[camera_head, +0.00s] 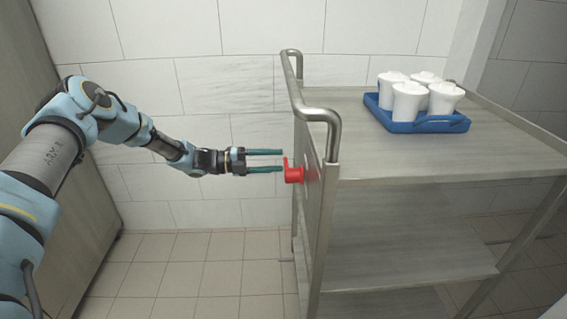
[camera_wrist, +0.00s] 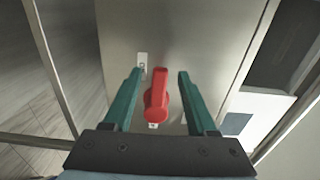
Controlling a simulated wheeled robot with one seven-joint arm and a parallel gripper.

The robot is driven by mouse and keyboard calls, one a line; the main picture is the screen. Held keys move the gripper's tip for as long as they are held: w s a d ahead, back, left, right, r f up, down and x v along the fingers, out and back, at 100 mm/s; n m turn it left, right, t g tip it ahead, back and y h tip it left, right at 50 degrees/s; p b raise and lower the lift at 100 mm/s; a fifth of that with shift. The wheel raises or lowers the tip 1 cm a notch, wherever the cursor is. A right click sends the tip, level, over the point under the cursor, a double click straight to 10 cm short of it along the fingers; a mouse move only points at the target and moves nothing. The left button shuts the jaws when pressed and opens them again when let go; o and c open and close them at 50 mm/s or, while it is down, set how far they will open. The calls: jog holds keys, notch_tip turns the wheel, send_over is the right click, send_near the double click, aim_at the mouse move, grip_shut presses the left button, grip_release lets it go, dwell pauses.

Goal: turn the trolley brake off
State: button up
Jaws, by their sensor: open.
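The trolley (camera_head: 400,160) is a grey metal cart with shelves and a bent tube handle (camera_head: 318,112) at its left end. The brake is a red knob with a lever (camera_head: 293,174) on the trolley's left end panel, below the handle. In the wrist view the red brake lever (camera_wrist: 157,95) stands between my two green fingers, with its narrow end toward the top of the picture. My gripper (camera_head: 282,160) is open, with its fingertips close to the lever. In the wrist view my gripper (camera_wrist: 160,75) shows a gap on both sides of the lever.
A blue tray (camera_head: 425,124) with several white lidded cups (camera_head: 408,100) stands on the trolley's top shelf. A small pale plate with a mark (camera_wrist: 142,63) is on the panel beside the lever. A tiled wall is behind, and the tiled floor left of the trolley is clear.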

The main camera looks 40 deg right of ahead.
jog(key=b+v, duration=0.1)
jog(key=v, duration=0.6)
jog(key=shift+a, duration=0.1)
jog(key=s+a+r+m+t+y+p, duration=0.2)
jog(key=a+r+m+t+y, duration=0.2)
jog(key=a+m, duration=0.5)
jog(key=s+a+r+m+t+y+p, duration=0.2)
jog(key=a+r+m, duration=0.5)
jog(key=a, duration=1.5)
jog(key=s+a+r+m+t+y+p, duration=0.1)
jog(key=a+r+m+t+y+p, duration=0.2)
jog(key=a+m, duration=0.9)
jog(key=a+r+t+y, duration=0.3)
jog(key=a+y, duration=0.1)
jog(key=shift+s+r+m+t+y, duration=0.3)
jog(key=shift+s+m+t, duration=0.1)
jog(key=shift+s+a+r+m, duration=0.1)
jog(key=shift+s+a+m, duration=0.25)
jog(key=shift+a, duration=0.25)
